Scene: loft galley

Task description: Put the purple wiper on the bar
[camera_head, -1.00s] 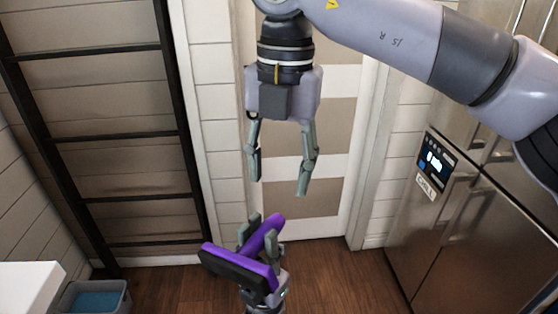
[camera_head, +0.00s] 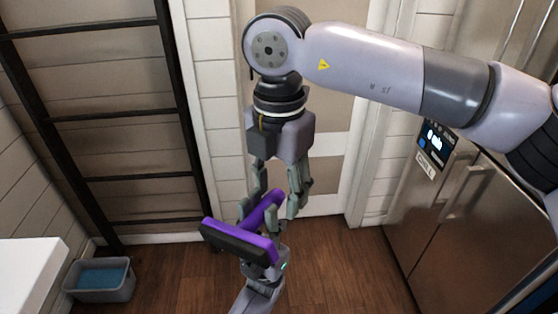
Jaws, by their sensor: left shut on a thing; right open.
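The purple wiper (camera_head: 238,229) is in mid-air at the lower middle. It has a wide head with a black side and a purple handle slanting up to the right. My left gripper (camera_head: 258,214), reaching up from below, is shut on its handle. My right gripper (camera_head: 271,204) points down from above and is open, with its fingers on either side of the handle's upper end. Whether they touch it I cannot tell. A black frame with several horizontal bars (camera_head: 137,177) stands against the left wall; which bar the task means is not clear.
A grey bin with blue content (camera_head: 100,292) sits on the wooden floor at the lower left, beside a white counter corner (camera_head: 30,272). A steel fridge (camera_head: 430,235) stands at the right. A panelled door (camera_head: 325,180) is behind my grippers.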

